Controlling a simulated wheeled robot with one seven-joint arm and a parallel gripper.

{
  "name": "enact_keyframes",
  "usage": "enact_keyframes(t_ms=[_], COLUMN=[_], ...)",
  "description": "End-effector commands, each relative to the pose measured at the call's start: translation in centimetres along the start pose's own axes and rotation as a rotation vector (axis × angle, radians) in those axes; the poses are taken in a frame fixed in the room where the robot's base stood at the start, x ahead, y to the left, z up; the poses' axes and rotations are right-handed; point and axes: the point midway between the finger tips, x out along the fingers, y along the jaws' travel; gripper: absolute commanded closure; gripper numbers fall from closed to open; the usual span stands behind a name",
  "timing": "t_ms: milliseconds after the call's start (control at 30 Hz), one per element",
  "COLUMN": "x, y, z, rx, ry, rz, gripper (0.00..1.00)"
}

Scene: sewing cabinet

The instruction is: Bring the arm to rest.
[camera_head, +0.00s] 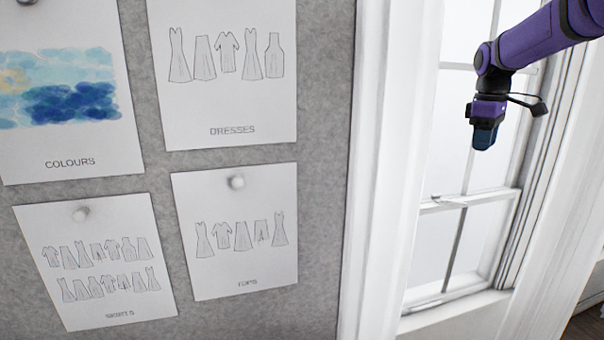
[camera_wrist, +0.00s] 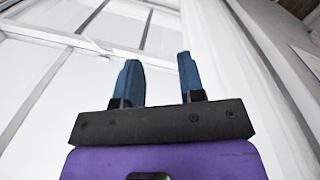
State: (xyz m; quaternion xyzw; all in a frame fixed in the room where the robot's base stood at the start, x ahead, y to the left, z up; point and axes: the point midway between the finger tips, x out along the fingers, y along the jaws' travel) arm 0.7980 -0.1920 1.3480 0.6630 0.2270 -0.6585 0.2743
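My purple arm (camera_head: 540,38) reaches in from the upper right of the head view. My gripper (camera_head: 484,137) hangs from it, pointing down, in front of the white window. In the wrist view my gripper (camera_wrist: 158,80) shows two blue fingers standing apart with a clear gap between them. Nothing is between the fingers, and they touch nothing that I can see.
A sash window (camera_head: 462,205) with a white frame (camera_head: 385,170) stands behind the gripper. To the left a grey board (camera_head: 325,130) carries pinned sheets, including a dresses sheet (camera_head: 230,105) and a colours sheet (camera_head: 75,150). Wooden floor (camera_head: 585,325) shows at the lower right.

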Motion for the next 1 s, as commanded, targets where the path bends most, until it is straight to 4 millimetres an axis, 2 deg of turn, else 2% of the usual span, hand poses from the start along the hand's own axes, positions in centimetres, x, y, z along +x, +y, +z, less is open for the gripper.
enact_keyframes(t_ms=[33, 200, 500, 767, 1000], x=[-1.1, -3.4, -5.2, -4.2, -1.5], y=[-1.9, -7.4, -16.9, -24.4, -30.3], z=[0.5, 2.4, 7.1, 12.0, 16.4], rx=[0.024, 0.125, 0.312, 0.476, 0.622], ry=[0.009, 0.048, 0.144, 0.250, 0.358], rz=[0.018, 0.066, 0.126, 0.144, 0.128], gripper=[0.64, 0.64, 0.64, 0.64, 0.64])
